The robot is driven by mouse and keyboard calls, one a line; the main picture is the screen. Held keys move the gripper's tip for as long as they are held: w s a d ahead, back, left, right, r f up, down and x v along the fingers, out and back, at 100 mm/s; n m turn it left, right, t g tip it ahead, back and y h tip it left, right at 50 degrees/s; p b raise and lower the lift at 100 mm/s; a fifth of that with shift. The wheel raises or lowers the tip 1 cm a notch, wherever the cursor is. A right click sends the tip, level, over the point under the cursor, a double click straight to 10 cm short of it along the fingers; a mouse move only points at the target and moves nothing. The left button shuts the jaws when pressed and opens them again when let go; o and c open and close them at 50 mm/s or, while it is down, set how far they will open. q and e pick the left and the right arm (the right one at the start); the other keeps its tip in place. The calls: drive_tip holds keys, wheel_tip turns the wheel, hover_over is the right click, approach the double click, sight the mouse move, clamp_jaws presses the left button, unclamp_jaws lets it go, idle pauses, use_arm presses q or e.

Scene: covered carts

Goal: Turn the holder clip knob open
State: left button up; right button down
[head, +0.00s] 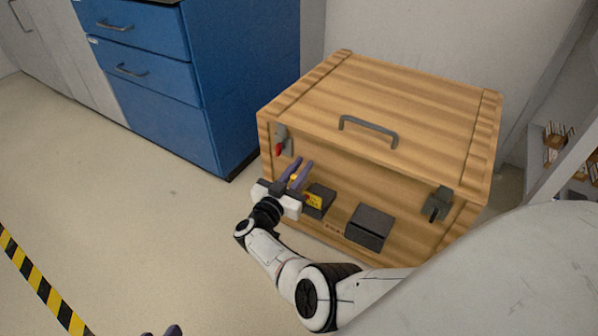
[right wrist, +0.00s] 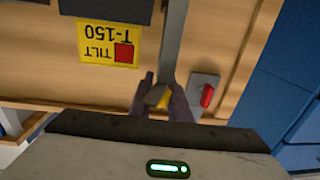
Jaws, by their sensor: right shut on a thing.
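A grey holder bar (right wrist: 173,40) runs along the wooden crate's front in the right wrist view. At its end is a small grey-brown knob with yellow on it (right wrist: 158,97), likely the holder clip knob. My right gripper (head: 298,167) is at the crate's front left. Its dark purple fingers (right wrist: 166,98) are shut on this knob. Yellow shows between the fingers in the head view, but the knob's turn angle is hard to tell. Only dark tips of my left gripper (head: 174,330) show at the bottom edge of the head view.
The wooden crate (head: 400,95) has its lid down. A red lever on a grey plate (right wrist: 205,92) is close beside the right fingers. A yellow label (right wrist: 108,43), a dark box (head: 370,227) and a grey latch (head: 437,204) are on the front. Blue drawers (head: 165,90) stand left.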

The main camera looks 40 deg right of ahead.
drive_tip(key=shift+d+m+g, duration=0.25)
drive_tip(key=shift+m+g, duration=0.15)
drive_tip(key=shift+s+a+r+g+h, duration=0.1)
drive_tip(key=shift+r+g+h, duration=0.05)
drive_tip(key=shift+g+h, duration=0.25)
drive_tip(key=c, duration=1.7)
unclamp_jaws()
drive_tip(key=shift+o, duration=0.2)
drive_tip(key=shift+s+a, duration=0.1)
